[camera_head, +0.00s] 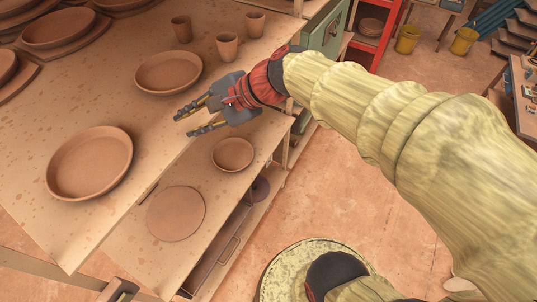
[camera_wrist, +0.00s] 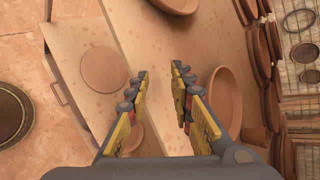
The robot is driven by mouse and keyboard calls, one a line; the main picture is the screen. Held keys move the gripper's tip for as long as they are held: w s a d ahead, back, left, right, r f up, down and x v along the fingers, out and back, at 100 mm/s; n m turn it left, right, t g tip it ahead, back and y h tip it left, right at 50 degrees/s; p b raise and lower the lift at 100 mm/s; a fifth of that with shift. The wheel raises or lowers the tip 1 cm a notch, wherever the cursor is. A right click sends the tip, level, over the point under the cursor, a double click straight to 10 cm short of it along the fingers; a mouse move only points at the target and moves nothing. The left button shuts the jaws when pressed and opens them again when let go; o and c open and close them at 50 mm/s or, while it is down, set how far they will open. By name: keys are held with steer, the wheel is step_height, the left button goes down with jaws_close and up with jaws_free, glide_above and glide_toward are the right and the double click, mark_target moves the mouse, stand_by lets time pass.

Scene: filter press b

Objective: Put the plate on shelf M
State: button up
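Several brown clay plates are in view, and I cannot tell which one the task means. One large plate (camera_head: 90,165) lies at the left front of the tabletop. Another plate (camera_head: 168,73) lies further back. My gripper (camera_head: 184,124) is open and empty, above the table edge between these two plates. In the wrist view its fingers (camera_wrist: 161,72) are apart with bare board between them, and a plate (camera_wrist: 222,98) lies right of them. A lower shelf (camera_head: 205,168) holds a small dish (camera_head: 232,153) and a flat round disc (camera_head: 175,213). No shelf label is readable.
Clay cups (camera_head: 227,46) stand at the back of the table. More stacked plates (camera_head: 58,27) fill the far left. A green cabinet (camera_head: 322,32) and red rack (camera_head: 374,35) stand behind, with yellow buckets (camera_head: 408,39) on the floor. The tabletop between the two plates is clear.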

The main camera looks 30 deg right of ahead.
steer(key=s+d+f+n+h, duration=0.2)
steer(key=s+d+n+h, duration=0.2)
steer(key=s+d+n, duration=0.2)
steer(key=s+d+f+n+g+h, duration=0.1)
steer(key=s+d+f+n+h, duration=0.1)
steer(key=s+d+n+h, duration=0.2)
steer(key=s+d+n, duration=0.2)
steer(key=s+n, duration=0.2)
steer(key=s, duration=0.1)
steer(key=shift+s+f, duration=0.3)
steer(key=shift+s, duration=0.05)
steer(key=shift+f, duration=0.1)
step_height(320, 180, down, 19)
steer(key=b, duration=1.9)
